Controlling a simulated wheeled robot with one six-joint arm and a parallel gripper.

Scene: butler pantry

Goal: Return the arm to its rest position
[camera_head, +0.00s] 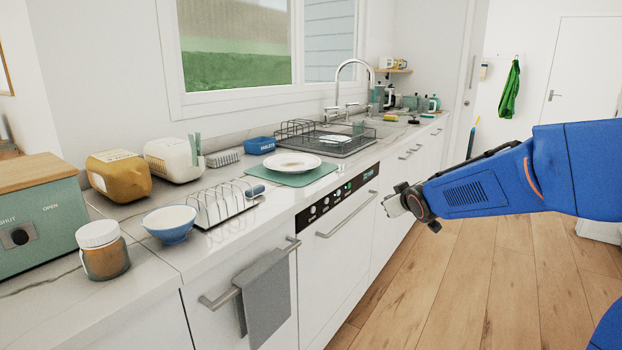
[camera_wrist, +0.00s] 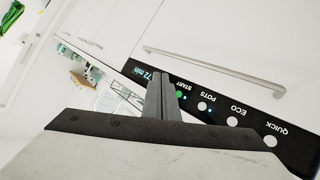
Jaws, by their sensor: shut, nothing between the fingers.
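My blue arm reaches in from the right in the head view. My gripper (camera_head: 392,205) is held over the floor, in front of the white dishwasher front (camera_head: 338,240) and apart from the counter. In the wrist view, the gripper's fingers (camera_wrist: 163,82) are together with nothing between them. Behind them is the black control panel (camera_wrist: 220,112) with its lit buttons, and the dishwasher handle (camera_wrist: 213,68).
The counter holds a plate (camera_head: 292,163) on a green mat (camera_head: 312,179), a wire rack (camera_head: 222,205), a blue bowl (camera_head: 171,229), a jar (camera_head: 104,258) and a dish drainer (camera_head: 345,147). A grey towel (camera_head: 265,300) hangs in front. The wooden floor (camera_head: 480,275) is clear.

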